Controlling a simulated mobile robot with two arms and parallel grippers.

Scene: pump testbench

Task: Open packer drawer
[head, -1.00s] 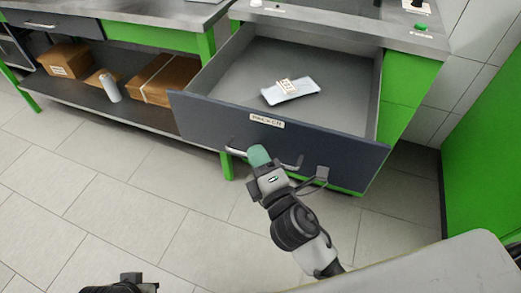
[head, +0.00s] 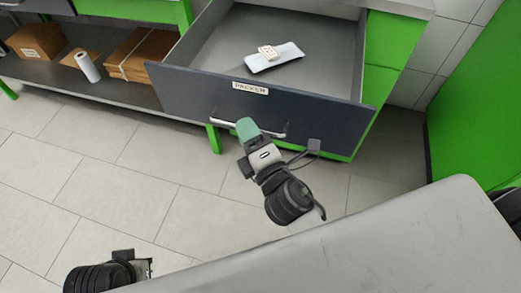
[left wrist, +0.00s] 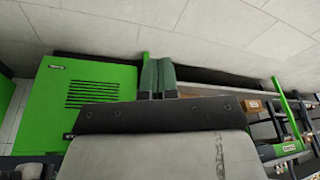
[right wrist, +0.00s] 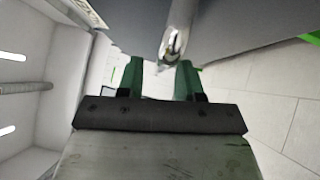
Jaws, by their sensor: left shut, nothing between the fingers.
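The packer drawer (head: 200,92) is pulled well out of its bench in the head view, with a dark front and a label reading roughly "PACKER". Its bar handle (head: 222,123) runs across the front. My right gripper (head: 247,128) is at the handle, its green fingers covering part of the bar. In the right wrist view my right gripper (right wrist: 160,75) has its fingers apart, with the handle (right wrist: 178,35) between or just beyond the tips; contact is unclear. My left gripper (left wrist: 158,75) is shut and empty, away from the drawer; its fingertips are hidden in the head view.
A phone-like slab (head: 275,60) with a small card-like piece (head: 268,52) on it lies inside the drawer. Cardboard boxes (head: 38,42) and a white cylinder (head: 88,68) stand on the low shelf at left. A green cabinet (head: 475,100) stands at right. Tiled floor is clear in front.

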